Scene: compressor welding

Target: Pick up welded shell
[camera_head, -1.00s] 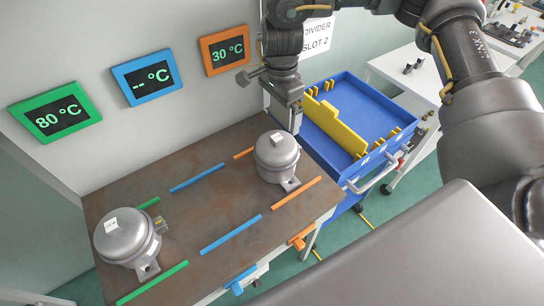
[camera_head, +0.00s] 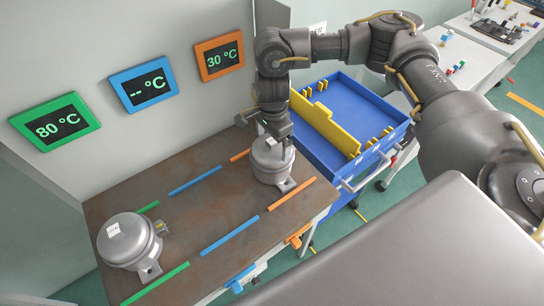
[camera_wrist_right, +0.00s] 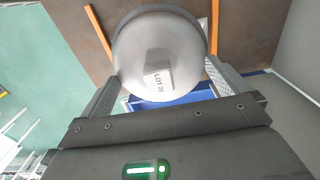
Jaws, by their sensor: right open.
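A grey metal shell (camera_head: 271,166) with a domed top stands upright at the right end of the brown table, between orange strips. In the right wrist view the shell (camera_wrist_right: 160,45) shows a white label reading "LOT" and a number. My right gripper (camera_head: 277,138) is over the shell's top. It is open, and in the wrist view one finger lies at each side of the dome; whether they touch it I cannot tell. A second grey shell (camera_head: 125,242) with a white label stands at the table's left end, between green strips. My left gripper is not in view.
Three wall displays show 80 °C (camera_head: 56,121), "--" °C (camera_head: 143,83) and 30 °C (camera_head: 219,55). The brown table (camera_head: 190,205) is clear between the shells. A blue cart (camera_head: 350,100) with a yellow divider (camera_head: 322,120) stands right of the table.

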